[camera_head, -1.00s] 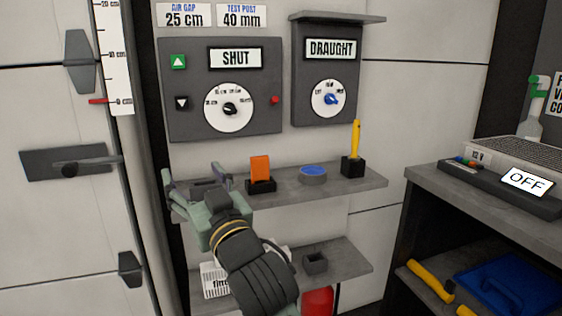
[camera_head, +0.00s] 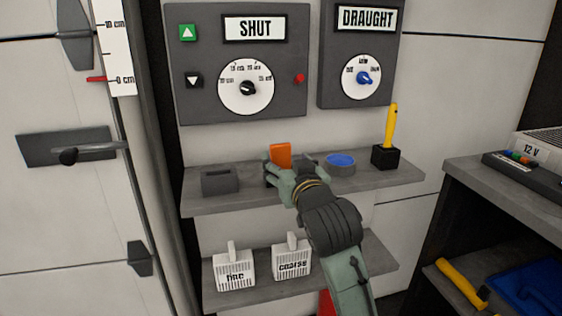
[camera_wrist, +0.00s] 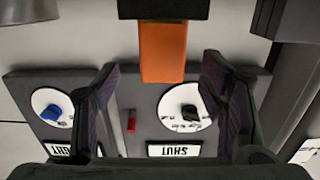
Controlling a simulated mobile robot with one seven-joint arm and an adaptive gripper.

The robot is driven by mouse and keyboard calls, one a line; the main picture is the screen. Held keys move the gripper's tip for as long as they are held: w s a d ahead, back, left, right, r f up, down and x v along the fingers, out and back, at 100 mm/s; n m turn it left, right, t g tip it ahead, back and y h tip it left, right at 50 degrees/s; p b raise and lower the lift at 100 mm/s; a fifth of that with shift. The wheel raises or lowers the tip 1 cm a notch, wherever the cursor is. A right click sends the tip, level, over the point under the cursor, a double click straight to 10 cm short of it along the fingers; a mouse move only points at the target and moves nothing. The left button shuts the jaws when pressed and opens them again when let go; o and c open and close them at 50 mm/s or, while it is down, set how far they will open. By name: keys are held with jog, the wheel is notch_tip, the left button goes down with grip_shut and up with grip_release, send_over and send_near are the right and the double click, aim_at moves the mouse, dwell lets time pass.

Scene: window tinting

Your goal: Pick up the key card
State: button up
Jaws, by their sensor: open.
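The key card looks to be the orange card (camera_head: 281,153) standing upright on the upper shelf (camera_head: 400,178). In the wrist view the orange card (camera_wrist: 162,55) rises from a dark holder (camera_wrist: 165,9), which shows at the top of the upside-down picture. My gripper (camera_head: 286,166) is open at the card, partly covering it and its holder in the head view. In the wrist view my gripper's fingers (camera_wrist: 160,88) stand apart, one on each side of the card, with gaps showing on both sides.
A grey slotted block (camera_head: 220,181) stands left of the card. A blue-topped round tin (camera_head: 341,162) and a yellow tool (camera_head: 391,128) in a black stand are to its right. Control panels (camera_head: 290,85) hang behind. Two white filters (camera_head: 235,270) stand on the lower shelf.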

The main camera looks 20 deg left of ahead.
aim_at(281, 154)
jog(key=p+x, duration=0.1)
jog(key=x, duration=0.3)
jog(key=shift+s+a+r, duration=0.1)
jog(key=shift+r, duration=0.05)
jog(key=shift+w+a, duration=0.3)
jog(key=shift+w, duration=0.15)
jog(key=shift+c, duration=0.4)
jog(key=c, duration=1.2)
